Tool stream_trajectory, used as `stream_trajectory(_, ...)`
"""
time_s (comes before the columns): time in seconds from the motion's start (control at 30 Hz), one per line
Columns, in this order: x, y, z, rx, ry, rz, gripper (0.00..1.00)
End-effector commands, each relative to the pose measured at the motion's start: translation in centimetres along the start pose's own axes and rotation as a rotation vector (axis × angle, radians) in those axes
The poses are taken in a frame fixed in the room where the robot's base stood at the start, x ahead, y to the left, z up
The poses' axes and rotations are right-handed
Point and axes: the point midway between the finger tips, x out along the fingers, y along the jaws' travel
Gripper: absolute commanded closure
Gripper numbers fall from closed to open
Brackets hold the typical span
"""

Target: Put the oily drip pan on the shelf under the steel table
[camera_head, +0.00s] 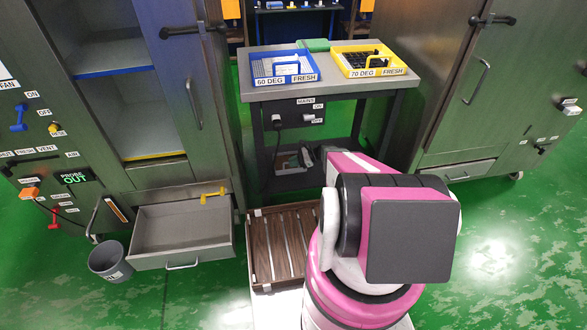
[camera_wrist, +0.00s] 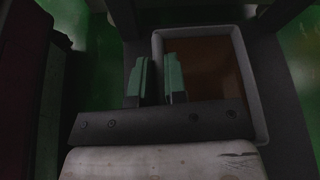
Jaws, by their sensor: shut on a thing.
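The oily drip pan shows in the wrist view as a pale grey tray (camera_wrist: 264,118) with brown oil inside. My gripper (camera_wrist: 155,78) has green-tipped fingers on either side of the pan's left rim and is shut on it. In the wrist view the pan is over a dark grey surface that looks like the lower shelf (camera_wrist: 291,125). Whether the pan rests on it or hangs just above, I cannot tell. In the head view my arm reaches under the steel table (camera_head: 330,90), over the shelf (camera_head: 275,183), and hides part of this area.
A blue tray (camera_head: 311,76) and a yellow tray (camera_head: 399,72) stand on the table top. An open drawer (camera_head: 180,225) juts out at the left, with a grey bin (camera_head: 110,262) beside it. A slatted wooden crate (camera_head: 262,250) is in front of the table. Cabinets flank both sides.

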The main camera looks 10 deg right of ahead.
Motion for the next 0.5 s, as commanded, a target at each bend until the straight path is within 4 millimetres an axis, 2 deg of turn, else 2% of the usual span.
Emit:
stream_trajectory(0.17,0.3,0.1,-1.1,0.0,-0.002,0.0,1.0)
stream_trajectory(0.33,1.2,0.5,-3.2,0.0,-0.002,0.0,1.0)
stream_trajectory(0.5,1.4,0.7,-3.6,-0.001,-0.002,0.0,1.0)
